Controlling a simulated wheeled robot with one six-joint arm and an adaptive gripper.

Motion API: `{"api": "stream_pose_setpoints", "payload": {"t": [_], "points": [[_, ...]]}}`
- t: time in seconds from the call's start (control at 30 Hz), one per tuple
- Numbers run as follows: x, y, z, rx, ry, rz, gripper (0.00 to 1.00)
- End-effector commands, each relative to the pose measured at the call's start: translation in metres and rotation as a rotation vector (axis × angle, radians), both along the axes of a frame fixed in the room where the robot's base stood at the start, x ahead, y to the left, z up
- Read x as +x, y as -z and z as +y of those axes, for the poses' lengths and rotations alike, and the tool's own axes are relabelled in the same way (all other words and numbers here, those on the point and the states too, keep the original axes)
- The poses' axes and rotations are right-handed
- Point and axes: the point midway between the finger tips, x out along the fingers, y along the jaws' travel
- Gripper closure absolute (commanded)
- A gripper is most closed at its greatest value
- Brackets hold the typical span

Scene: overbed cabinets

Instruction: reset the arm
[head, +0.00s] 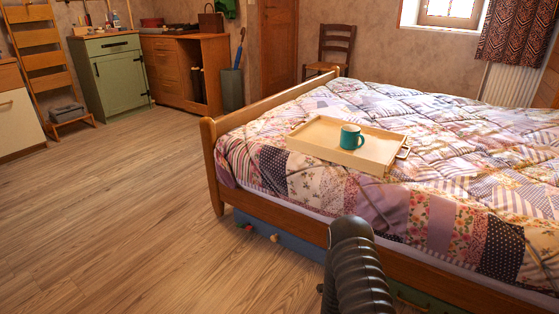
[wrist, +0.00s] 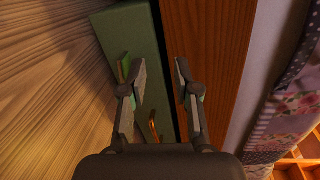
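My gripper (wrist: 160,74) is open in the wrist view. Its two fingers are apart with nothing held between them. The fingers are over the narrow dark gap between a green panel (wrist: 132,40) and the brown wooden bed rail (wrist: 207,45). I cannot tell whether a fingertip touches either one. In the head view a dark ribbed part of my arm (head: 358,268) rises at the bottom, in front of the bed's side. My gripper itself is hidden from the head view.
The bed (head: 480,150) with its patchwork quilt fills the right. A wooden tray (head: 310,140) with a teal mug (head: 351,137) lies on it. A blue-grey panel (head: 300,238) shows below the rail. The wooden floor (head: 120,210) on the left is clear.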

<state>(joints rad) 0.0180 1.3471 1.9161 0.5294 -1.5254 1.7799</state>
Motion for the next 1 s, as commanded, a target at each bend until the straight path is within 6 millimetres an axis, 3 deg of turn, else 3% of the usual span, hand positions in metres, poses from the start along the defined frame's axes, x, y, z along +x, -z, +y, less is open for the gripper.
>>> {"api": "stream_pose_setpoints", "payload": {"t": [0.03,0.2,0.5,0.77,1.0], "points": [[0.013,-0.023,0.003,-0.004,-0.015,0.024,0.69],[0.043,-0.079,0.015,-0.031,-0.086,0.139,0.69],[0.066,-0.184,0.043,-0.117,-0.254,0.327,0.69],[0.054,-0.275,0.070,-0.231,-0.433,0.475,0.69],[0.019,-0.353,0.093,-0.372,-0.610,0.599,0.69]]}}
